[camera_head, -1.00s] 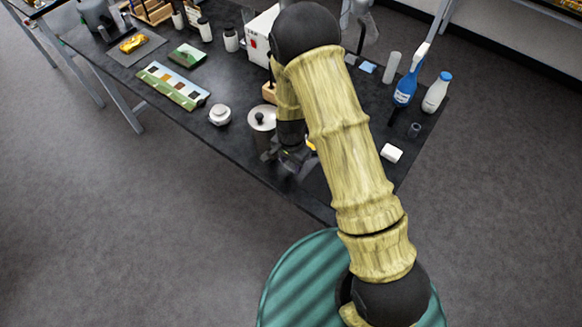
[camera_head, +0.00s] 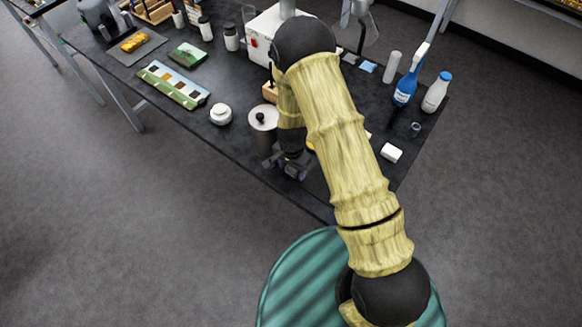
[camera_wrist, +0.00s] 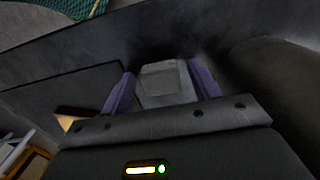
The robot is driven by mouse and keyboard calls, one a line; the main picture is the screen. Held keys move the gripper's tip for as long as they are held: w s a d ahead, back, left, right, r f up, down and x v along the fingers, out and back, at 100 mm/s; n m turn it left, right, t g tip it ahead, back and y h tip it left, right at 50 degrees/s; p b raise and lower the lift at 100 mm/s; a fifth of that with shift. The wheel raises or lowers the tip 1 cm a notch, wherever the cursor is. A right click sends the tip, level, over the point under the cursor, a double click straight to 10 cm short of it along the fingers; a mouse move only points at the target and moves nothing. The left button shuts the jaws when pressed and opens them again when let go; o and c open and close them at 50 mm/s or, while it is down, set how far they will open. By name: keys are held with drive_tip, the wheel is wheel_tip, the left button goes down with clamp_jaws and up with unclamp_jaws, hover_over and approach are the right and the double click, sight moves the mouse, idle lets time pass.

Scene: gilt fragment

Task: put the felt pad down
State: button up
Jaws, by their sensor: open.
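In the head view my arm and gripper hide whatever lies there.
A white block (camera_head: 391,152), a blue spray bottle (camera_head: 405,90) and a white bottle (camera_head: 436,92) stand to the right. Open floor lies in front.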

sight(291, 169)
drive_tip(key=shift+s, duration=0.1)
drive_tip(key=shift+r, duration=0.65)
wheel_tip(291, 169, up, 11)
drive_tip(key=b, duration=0.3)
drive_tip(key=shift+a, duration=0.1)
drive_tip(key=s+d+r+n+t, duration=0.2)
drive_tip(key=s+d+r+n, duration=0.5)
drive_tip(key=s+d+r, duration=0.5)
drive_tip(key=shift+d+r+n+t, duration=0.3)
drive_tip(key=shift+d+r, duration=0.5)
drive_tip(key=shift+d, duration=0.25)
